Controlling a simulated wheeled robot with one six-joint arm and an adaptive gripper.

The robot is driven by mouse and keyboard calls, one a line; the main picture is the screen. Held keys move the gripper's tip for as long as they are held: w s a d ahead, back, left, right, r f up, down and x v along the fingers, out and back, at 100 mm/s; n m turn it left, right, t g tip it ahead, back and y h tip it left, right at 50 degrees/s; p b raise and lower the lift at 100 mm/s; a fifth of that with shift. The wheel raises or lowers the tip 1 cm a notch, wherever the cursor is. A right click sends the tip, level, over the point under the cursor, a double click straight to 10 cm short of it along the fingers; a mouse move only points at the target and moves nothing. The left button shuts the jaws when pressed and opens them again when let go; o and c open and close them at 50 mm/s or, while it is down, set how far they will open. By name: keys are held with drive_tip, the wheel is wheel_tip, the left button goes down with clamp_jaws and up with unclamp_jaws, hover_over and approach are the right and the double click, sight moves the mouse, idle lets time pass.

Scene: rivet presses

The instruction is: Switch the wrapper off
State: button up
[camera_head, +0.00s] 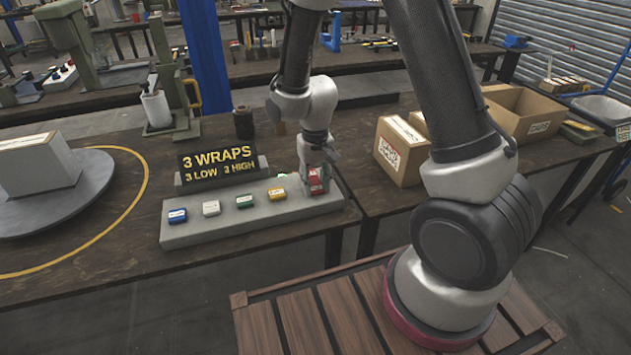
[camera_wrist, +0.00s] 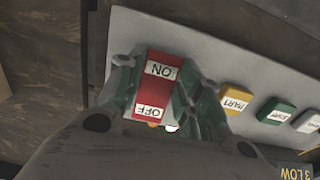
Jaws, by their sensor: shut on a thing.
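The wrapper's control panel (camera_head: 258,226) is a long light grey slab on the workbench. It also shows in the wrist view (camera_wrist: 205,47). A red switch (camera_wrist: 158,88) at its right end in the head view carries white ON and OFF labels. Its ON end is at the top in the wrist view and its OFF end is lower. I cannot tell which end is pressed in. My gripper (camera_head: 316,184) points down at this end of the panel, shut on the red switch with a finger on each side. The fingers partly hide the switch in the head view.
Yellow (camera_head: 277,193), green (camera_head: 244,201), white (camera_head: 211,208) and blue (camera_head: 178,215) buttons line the panel. Behind it stands a sign (camera_head: 219,163) reading 3 WRAPS, 3 LOW, 3 HIGH. A turntable (camera_head: 85,195) with a box is left. A cardboard box (camera_head: 398,154) stands right.

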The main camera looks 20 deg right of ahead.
drive_tip(key=shift+w+r+g, duration=0.15)
drive_tip(key=shift+w+g, duration=0.1)
drive_tip(key=shift+g, duration=0.7)
drive_tip(key=shift+w+r+g, duration=0.15)
drive_tip(key=shift+w+g, duration=0.05)
drive_tip(key=shift+g, duration=0.75)
drive_tip(key=o, duration=1)
drive_tip(key=v, duration=1.2)
